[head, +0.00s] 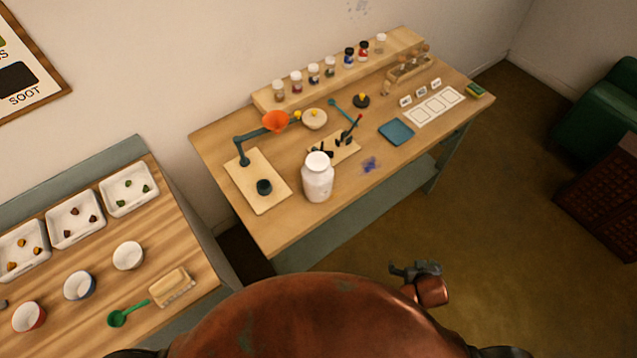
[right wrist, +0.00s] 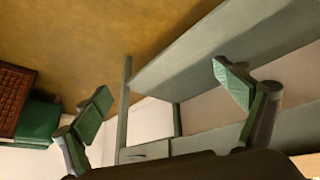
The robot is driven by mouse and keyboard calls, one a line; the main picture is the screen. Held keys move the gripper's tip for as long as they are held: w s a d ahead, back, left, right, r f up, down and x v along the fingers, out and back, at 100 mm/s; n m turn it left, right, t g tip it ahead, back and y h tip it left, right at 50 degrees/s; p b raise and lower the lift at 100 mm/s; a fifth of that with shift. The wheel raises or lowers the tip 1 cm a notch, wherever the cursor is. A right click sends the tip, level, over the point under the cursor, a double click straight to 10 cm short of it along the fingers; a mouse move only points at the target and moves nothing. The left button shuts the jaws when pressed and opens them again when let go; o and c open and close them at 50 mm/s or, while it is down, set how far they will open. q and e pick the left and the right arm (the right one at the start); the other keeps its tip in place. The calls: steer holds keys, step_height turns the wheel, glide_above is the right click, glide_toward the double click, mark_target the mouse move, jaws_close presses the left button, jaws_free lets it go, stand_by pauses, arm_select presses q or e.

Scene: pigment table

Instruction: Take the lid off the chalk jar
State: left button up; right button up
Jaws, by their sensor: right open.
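A white jar (head: 317,184), which I take to be the chalk jar, stands upright at the front edge of the far table. Its round white lid (head: 318,161) sits on its top. My right gripper (head: 414,268) is in front of and below the table, to the right of the jar and well apart from it. In the right wrist view the same gripper (right wrist: 165,100) is open and empty, with its green pads spread apart. The jar does not show in that view. My left gripper is in neither view.
A mortar (head: 314,119), blue tile (head: 396,132) and shelf of bottles (head: 280,96) are behind. The near-left table (head: 95,265) holds trays and bowls.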

mark_target(323, 186)
steer(key=w+a+r+t+y, duration=0.2)
steer(key=w+a+r+t, duration=0.5)
steer(key=w+a+r, duration=0.55)
steer(key=w+a+r+n+y, duration=0.1)
steer(key=a+r+y, duration=0.1)
steer(key=a, duration=0.3)
steer(key=w+a+r+n+t+y, duration=0.1)
steer(key=a+r+n+y, duration=0.1)
steer(key=a, duration=0.4)
steer(key=w+a+r+n+t+y, duration=0.1)
steer(key=a+r+n+y, duration=0.1)
steer(key=a+r, duration=0.3)
steer(key=shift+w+a+r+y, duration=0.15)
steer(key=shift+w+r+y, duration=0.25)
steer(key=shift+y, duration=0.4)
steer(key=shift+w+a+r+n, duration=0.1)
steer(key=shift+w+a+n, duration=0.05)
steer(key=shift+a+n, duration=0.2)
steer(key=x, duration=0.7)
steer(key=shift+w+d+r, duration=0.1)
steer(key=shift+w+d, duration=0.2)
steer(key=shift+c, duration=0.6)
